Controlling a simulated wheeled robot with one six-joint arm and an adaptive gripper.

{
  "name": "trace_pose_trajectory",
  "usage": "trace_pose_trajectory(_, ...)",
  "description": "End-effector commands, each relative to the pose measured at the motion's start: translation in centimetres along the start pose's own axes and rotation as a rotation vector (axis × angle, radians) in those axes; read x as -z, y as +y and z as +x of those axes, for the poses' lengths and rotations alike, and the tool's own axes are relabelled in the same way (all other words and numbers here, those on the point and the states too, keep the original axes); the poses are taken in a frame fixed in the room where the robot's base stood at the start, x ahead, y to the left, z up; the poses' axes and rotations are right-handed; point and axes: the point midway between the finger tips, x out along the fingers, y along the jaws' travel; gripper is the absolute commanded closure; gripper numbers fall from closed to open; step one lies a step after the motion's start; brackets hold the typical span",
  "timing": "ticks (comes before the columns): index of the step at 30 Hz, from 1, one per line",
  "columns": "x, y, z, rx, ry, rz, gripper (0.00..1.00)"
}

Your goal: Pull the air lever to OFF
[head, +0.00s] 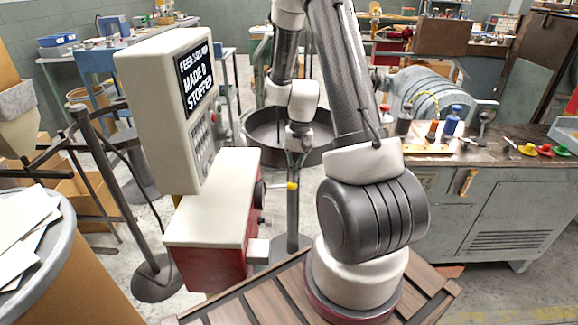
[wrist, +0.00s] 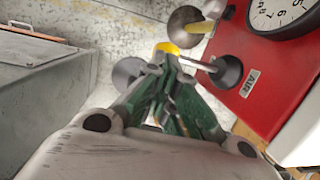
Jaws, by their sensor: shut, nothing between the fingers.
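The air lever (wrist: 200,64) is a thin metal rod with a yellow tip. It runs from a dark round pivot on the red machine face, beside an "AIR" label (wrist: 249,83). In the wrist view its yellow tip is just beyond my gripper (wrist: 163,62), whose green fingers are shut and empty. I cannot tell whether the fingertips touch the lever. In the head view the lever's yellow tip (head: 292,186) sticks out right of the red machine (head: 215,243), close under my gripper (head: 295,160). The fingers are small there.
A round gauge (wrist: 283,12) is on the red face near the lever. The machine's display panel (head: 197,80) reads "MADE 0 STOPPED". A dark round tub (head: 262,148) stands behind my gripper. A grey workbench (head: 480,205) with tools is at the right.

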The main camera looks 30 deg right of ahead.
Motion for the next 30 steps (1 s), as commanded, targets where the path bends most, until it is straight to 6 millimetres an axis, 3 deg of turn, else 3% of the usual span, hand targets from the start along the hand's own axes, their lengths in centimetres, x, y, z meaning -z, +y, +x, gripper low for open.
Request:
trace_pose_trajectory(15, 0.7, 1.6, 3.9, -0.003, -0.002, 0.000, 1.00)
trace_pose_trajectory(30, 1.0, 1.7, 5.1, -0.002, -0.002, 0.001, 1.00)
